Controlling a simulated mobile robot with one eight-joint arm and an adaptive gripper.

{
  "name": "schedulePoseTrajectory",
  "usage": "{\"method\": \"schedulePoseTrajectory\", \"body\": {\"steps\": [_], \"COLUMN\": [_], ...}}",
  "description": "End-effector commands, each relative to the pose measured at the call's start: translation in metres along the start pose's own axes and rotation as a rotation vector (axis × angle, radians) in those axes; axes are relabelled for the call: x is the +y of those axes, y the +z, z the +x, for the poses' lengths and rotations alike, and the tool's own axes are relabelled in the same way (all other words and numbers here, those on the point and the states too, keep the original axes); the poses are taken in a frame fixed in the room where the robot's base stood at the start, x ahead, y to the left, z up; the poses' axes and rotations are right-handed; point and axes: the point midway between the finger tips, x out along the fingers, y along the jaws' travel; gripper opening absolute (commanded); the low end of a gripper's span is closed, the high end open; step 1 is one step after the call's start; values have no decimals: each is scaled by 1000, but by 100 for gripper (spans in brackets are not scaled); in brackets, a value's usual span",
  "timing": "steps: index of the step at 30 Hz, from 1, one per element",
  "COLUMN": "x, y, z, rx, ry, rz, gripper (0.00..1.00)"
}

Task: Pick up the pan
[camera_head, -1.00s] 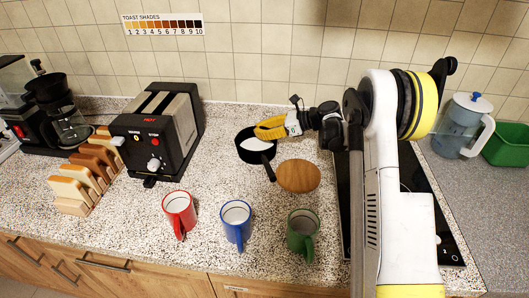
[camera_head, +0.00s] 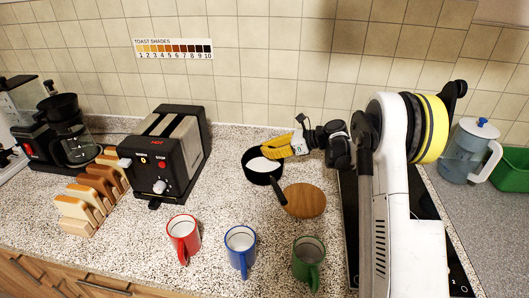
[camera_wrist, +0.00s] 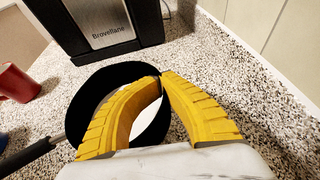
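The black pan (camera_head: 248,170) sits on the speckled counter behind the round wooden board, with something white inside. Its handle (camera_head: 278,190) points toward the front right, its end by the board. My gripper (camera_head: 266,152) reaches in from the right at the pan's back right rim. In the wrist view, the yellow fingers (camera_wrist: 161,77) come together at the tips on the rim of the pan (camera_wrist: 88,92), one finger over the inside and one outside. They look shut on the pan's wall. The fingers hide part of the pan. The pan looks level and on the counter.
The round wooden board (camera_head: 305,201) lies close to the pan. Red (camera_head: 183,236), blue (camera_head: 240,248) and green (camera_head: 307,262) mugs stand in front. A toaster (camera_head: 165,155) stands to the left. The tiled wall is close behind; a pitcher (camera_head: 466,150) is at right.

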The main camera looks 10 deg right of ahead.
Motion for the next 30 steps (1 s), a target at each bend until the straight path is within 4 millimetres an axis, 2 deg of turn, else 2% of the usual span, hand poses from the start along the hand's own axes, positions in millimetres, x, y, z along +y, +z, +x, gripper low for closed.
{"method": "schedulePoseTrajectory", "body": {"steps": [3,18,30], "x": [0,-27,-42], "y": [18,30,37], "z": [-7,-73,-112], "rx": [-3,-5,-5], "ry": [0,-2,0], "rz": [2,4,4], "gripper": [0,0,0]}}
